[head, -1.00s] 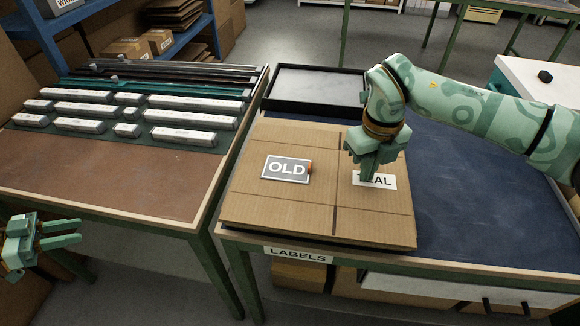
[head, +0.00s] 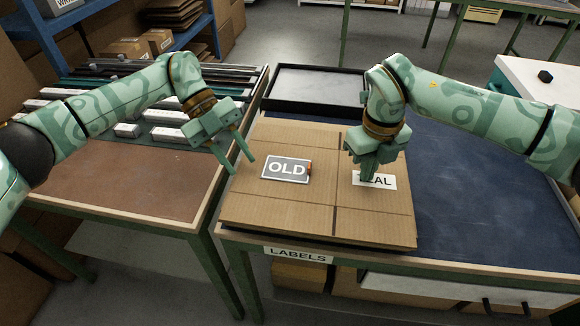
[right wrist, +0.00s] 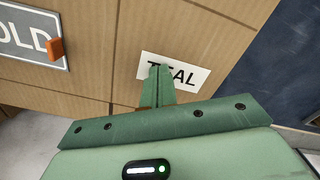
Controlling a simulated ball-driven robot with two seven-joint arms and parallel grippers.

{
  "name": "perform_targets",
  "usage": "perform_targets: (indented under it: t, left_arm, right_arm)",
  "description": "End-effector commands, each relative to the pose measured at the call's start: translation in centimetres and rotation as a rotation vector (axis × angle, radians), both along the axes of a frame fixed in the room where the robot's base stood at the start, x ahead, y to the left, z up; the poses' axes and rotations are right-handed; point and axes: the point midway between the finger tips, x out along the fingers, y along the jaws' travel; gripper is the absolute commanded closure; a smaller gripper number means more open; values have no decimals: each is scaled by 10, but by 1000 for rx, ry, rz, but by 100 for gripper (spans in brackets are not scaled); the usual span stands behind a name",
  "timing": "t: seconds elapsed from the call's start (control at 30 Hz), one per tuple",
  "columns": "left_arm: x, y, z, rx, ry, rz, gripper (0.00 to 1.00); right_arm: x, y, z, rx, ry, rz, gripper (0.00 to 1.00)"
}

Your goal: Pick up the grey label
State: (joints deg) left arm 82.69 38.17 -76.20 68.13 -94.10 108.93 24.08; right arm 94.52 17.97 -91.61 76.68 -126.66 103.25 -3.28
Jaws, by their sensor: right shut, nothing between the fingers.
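The grey label (head: 284,169) reads "OLD" and lies flat on the left part of the cardboard sheet (head: 268,222), with an orange tab (head: 309,169) on its right edge. It also shows at the upper left of the right wrist view (right wrist: 28,32). A white label (head: 385,181) with partly hidden dark letters ending in "AL" lies to its right. My left gripper (head: 245,166) is open and empty, with its fingers pointing down just left of the grey label. My right gripper (head: 368,174) is shut and empty over the white label, covering part of it.
A black-rimmed tray (head: 268,103) stands behind the cardboard. Several pale bars lie on the left table (head: 120,189), partly behind my left arm. A gap separates the two tables. The blue mat (head: 465,210) on the right is clear.

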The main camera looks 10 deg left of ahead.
Motion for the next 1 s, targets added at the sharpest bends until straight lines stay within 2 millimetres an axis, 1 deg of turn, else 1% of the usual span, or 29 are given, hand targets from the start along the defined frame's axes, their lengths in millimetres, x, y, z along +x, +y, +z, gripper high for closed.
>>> perform_targets:
  t: [0.03,0.1,0.2,0.3,0.4,0.43,0.5,0.57,0.7,0.8,0.97,1.0]
  left_arm:
    - [8,-27,20,69,-83,-94,69]
    - [16,-56,41,177,-191,-204,69]
    - [22,-92,69,323,-339,-339,69]
    - [24,-120,89,439,-459,-440,69]
    - [24,-137,100,510,-533,-498,69]
    - [24,-140,101,524,-547,-508,69]
    - [24,-144,97,543,-564,-523,69]
    - [24,-145,88,548,-569,-527,69]
    - [23,-145,60,545,-568,-527,69]
    - [24,-145,46,545,-569,-526,69]
    - [24,-145,32,545,-568,-524,69]
    - [25,-145,26,545,-568,-524,69]
  right_arm:
    - [-2,-1,-5,-4,7,2,100]
    - [-2,-1,-5,-4,7,2,100]
    - [-1,-1,-5,-5,6,2,100]
    - [-1,-1,-5,-5,6,1,100]
    - [-1,-1,-5,-5,6,1,100]
    - [-1,-1,-5,-5,6,1,100]
    - [-1,-1,-5,-5,6,1,100]
    - [-1,-1,-5,-5,7,1,100]
    - [-1,-1,-5,-5,7,0,100]
    - [-1,-1,-5,-5,7,0,100]
    - [-1,-1,-5,-5,7,0,100]
    - [-1,-1,-5,-5,7,0,100]
